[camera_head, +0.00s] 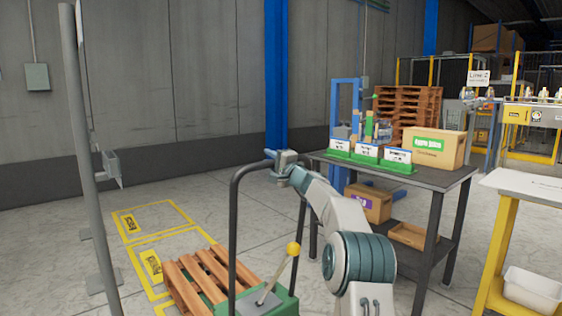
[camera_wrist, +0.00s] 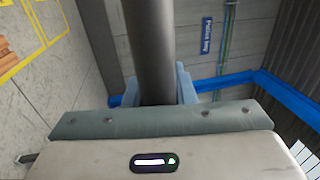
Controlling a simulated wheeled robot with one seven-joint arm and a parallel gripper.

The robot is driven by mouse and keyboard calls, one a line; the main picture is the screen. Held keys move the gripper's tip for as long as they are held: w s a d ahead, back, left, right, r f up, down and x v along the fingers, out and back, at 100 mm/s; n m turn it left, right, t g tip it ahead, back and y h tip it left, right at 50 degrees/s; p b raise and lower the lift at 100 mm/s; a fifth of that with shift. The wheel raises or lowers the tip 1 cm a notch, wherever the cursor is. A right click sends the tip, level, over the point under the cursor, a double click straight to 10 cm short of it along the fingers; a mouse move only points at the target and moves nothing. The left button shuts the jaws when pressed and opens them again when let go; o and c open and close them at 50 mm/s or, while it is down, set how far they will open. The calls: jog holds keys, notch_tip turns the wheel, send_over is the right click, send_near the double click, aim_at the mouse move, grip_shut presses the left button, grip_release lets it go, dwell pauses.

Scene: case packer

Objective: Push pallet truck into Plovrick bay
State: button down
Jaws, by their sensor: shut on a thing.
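The pallet truck (camera_head: 262,305) has a green body, a dark looped handle (camera_head: 234,215) and a lever with a yellow knob. It stands at the bottom of the head view, with a wooden pallet (camera_head: 212,275) at its left. My gripper (camera_head: 272,155) is shut on the top of the handle. In the wrist view the dark handle bar (camera_wrist: 150,45) runs between my light blue fingers (camera_wrist: 158,88). Yellow-outlined floor bays (camera_head: 165,208) lie ahead and left of the truck; their floor labels are too small to read. A blue wall sign (camera_wrist: 206,36) appears to read Plovrick bay.
A grey post (camera_head: 80,150) stands at the left. A blue column (camera_head: 276,75) stands at the wall. The floor between the bays and the wall is clear.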

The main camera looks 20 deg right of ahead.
jog(key=shift+w+a+f, duration=0.25)
jog(key=shift+w+a, duration=0.1)
jog(key=shift+w, duration=0.25)
jog(key=shift+w+a+f, duration=0.2)
jog(key=shift+w+a, duration=0.15)
jog(key=shift+w, duration=0.25)
jog(key=c, duration=1.6)
grip_release()
jog(key=o, duration=0.4)
jog(key=shift+w+a, duration=0.1)
jog(key=shift+a, duration=0.15)
jog(key=shift+c, duration=0.2)
jog(key=b+v, duration=0.2)
jog(key=v, duration=1.2)
jog(key=shift+d+r, duration=0.25)
jog(key=shift+a, duration=0.1)
